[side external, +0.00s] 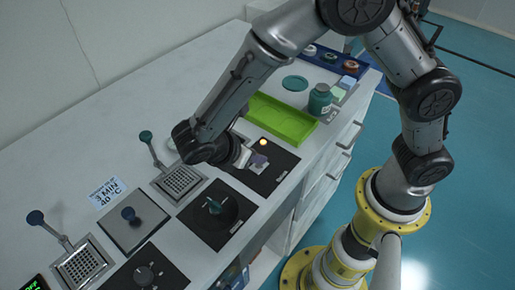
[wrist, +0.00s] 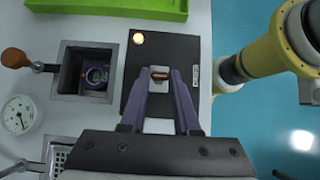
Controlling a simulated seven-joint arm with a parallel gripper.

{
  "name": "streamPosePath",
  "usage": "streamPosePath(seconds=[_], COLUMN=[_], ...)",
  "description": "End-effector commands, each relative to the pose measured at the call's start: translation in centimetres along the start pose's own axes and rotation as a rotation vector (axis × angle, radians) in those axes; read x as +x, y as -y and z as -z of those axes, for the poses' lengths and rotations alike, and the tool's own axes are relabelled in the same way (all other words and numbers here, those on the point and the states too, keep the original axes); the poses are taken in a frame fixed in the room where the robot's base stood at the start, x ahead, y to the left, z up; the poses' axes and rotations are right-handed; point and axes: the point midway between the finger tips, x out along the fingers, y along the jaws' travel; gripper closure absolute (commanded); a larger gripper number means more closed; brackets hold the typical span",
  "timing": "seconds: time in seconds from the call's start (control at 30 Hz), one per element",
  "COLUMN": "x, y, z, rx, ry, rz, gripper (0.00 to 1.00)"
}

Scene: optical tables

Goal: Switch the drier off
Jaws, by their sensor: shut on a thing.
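A black panel (side external: 275,178) on the bench carries a lit, warm-coloured lamp (side external: 263,142). The panel (wrist: 190,55) and its glowing lamp (wrist: 138,38) also show in the wrist view. A small copper-coloured switch part (wrist: 160,74) stands on a pale plate on the panel. My gripper (wrist: 160,78) is shut on this part, with its purple fingertips on either side. In the side view my gripper (side external: 259,160) is low over the panel, and the switch is hidden. A label on the panel is too small to read.
Left of the panel, a square well (wrist: 60,80) holds a round metal part, beside an orange-knobbed lever (wrist: 15,58) and a dial gauge (wrist: 18,115). A green tray (side external: 285,122) and a green jar (side external: 319,100) stand behind. A knob panel (side external: 235,222) is in front.

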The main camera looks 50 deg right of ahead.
Motion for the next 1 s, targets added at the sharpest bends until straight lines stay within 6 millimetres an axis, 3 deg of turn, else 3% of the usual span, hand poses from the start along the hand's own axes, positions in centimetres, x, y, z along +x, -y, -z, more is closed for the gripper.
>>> streamPosePath(seconds=[0.43,1.0], x=[-0.3,-0.3], y=[-0.1,0.0], z=[1.7,2.0], rx=[-0.001,-0.001], ry=[0.286,0.355], rz=[-0.002,0.0], gripper=[1.0,1.0])
